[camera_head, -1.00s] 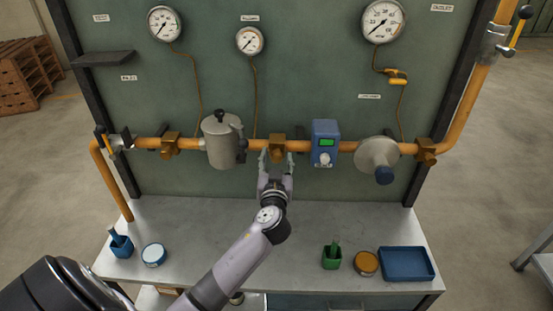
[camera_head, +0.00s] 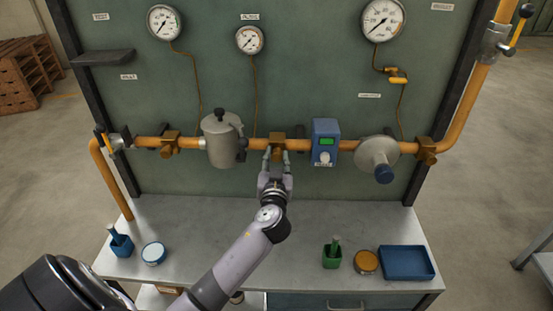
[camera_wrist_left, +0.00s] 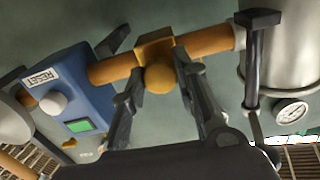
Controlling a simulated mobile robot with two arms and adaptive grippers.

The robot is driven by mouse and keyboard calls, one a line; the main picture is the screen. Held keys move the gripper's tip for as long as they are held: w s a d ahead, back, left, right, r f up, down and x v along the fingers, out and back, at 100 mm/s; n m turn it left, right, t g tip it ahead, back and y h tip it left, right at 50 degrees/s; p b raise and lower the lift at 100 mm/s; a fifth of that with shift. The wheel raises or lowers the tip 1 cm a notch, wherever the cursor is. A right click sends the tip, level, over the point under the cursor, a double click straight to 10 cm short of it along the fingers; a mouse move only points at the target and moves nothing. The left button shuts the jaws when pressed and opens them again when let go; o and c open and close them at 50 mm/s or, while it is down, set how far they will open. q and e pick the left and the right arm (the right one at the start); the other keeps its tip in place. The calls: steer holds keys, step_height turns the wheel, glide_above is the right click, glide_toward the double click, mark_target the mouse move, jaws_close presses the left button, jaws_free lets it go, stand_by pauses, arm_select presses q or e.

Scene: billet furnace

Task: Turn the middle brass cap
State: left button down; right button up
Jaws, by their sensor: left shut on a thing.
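The middle brass cap (camera_wrist_left: 158,78) is a round knob on a brass fitting (camera_head: 277,140) in the orange pipe, between the grey canister and the blue box. My left gripper (camera_head: 277,154) reaches it from below and in front. In the left wrist view the two dark fingers (camera_wrist_left: 158,82) stand one on each side of the cap, shut on it. In the head view the fingers and fitting hide most of the cap. My right gripper is not in view.
A grey canister (camera_head: 222,142) is close on the left of the gripper, and a blue box (camera_head: 325,143) with a green display is close on the right. Other brass fittings (camera_head: 171,143) sit along the pipe. A blue tray (camera_head: 406,263) and small pots stand on the bench below.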

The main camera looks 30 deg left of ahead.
arm_select(q)
steer(key=shift+m, duration=0.4)
steer(key=shift+f+m, duration=0.1)
steer(key=shift+m, duration=0.5)
steer(key=m, duration=0.2)
steer(key=shift+m+b, duration=0.3)
steer(key=m, duration=0.4)
steer(key=shift+m, duration=0.3)
steer(key=m+p, duration=0.1)
steer(key=m, duration=0.3)
steer(key=shift+d+m+p, duration=0.1)
steer(key=shift+m+p, duration=1)
steer(key=shift+m, duration=1.7)
steer(key=c, duration=1.2)
jaws_free()
steer(key=shift+c, duration=0.2)
